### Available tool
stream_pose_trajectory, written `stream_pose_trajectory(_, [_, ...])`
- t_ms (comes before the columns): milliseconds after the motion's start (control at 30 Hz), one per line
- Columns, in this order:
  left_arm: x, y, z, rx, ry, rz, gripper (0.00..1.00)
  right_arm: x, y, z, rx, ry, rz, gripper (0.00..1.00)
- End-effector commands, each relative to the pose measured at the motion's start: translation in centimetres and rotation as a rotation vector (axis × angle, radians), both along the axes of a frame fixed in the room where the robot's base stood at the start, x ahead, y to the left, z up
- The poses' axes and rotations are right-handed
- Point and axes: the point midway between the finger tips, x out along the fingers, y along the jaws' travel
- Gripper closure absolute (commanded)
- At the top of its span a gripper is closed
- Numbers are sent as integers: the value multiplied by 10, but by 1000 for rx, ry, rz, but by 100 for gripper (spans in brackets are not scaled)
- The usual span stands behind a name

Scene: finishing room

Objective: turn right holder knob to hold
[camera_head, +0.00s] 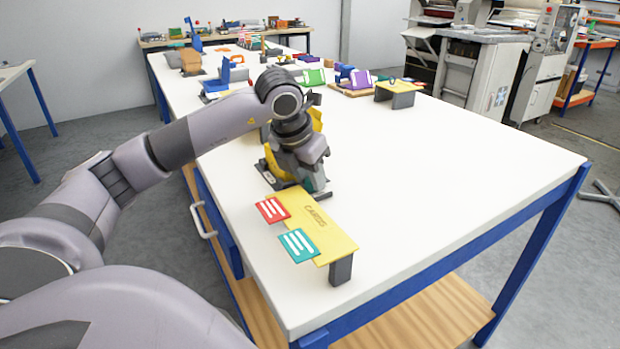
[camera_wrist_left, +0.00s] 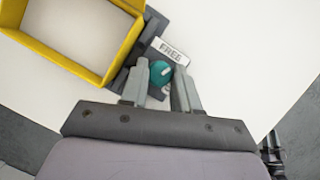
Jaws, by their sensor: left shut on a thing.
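The teal holder knob (camera_wrist_left: 160,70) has a light pointer mark and sits on a dark base beside a white label (camera_wrist_left: 170,51) that reads FREE. My left gripper (camera_wrist_left: 161,86) has its two grey fingers on either side of the knob, shut on it. The yellow frame of the holder (camera_wrist_left: 55,68) is at the upper left in the wrist view. In the head view my left gripper (camera_head: 318,188) reaches down over the holder (camera_head: 276,163) and hides most of it and the knob. My right gripper is not in view.
A yellow stand (camera_head: 325,228) with CARDS lettering, a red card (camera_head: 272,209) and a green card (camera_head: 298,245) are just in front of the holder. Coloured stands and tools are farther back on the white table (camera_head: 440,170). Its right side is clear.

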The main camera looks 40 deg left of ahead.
Motion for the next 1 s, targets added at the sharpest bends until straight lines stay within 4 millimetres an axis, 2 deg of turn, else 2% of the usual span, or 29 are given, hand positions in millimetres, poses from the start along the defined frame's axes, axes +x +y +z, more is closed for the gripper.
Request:
stream_pose_trajectory(433, [0,2,1,0,-1,-240,100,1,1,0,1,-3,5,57])
stream_pose_trajectory(1000, [0,2,1,0,0,-279,100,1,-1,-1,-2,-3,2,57])
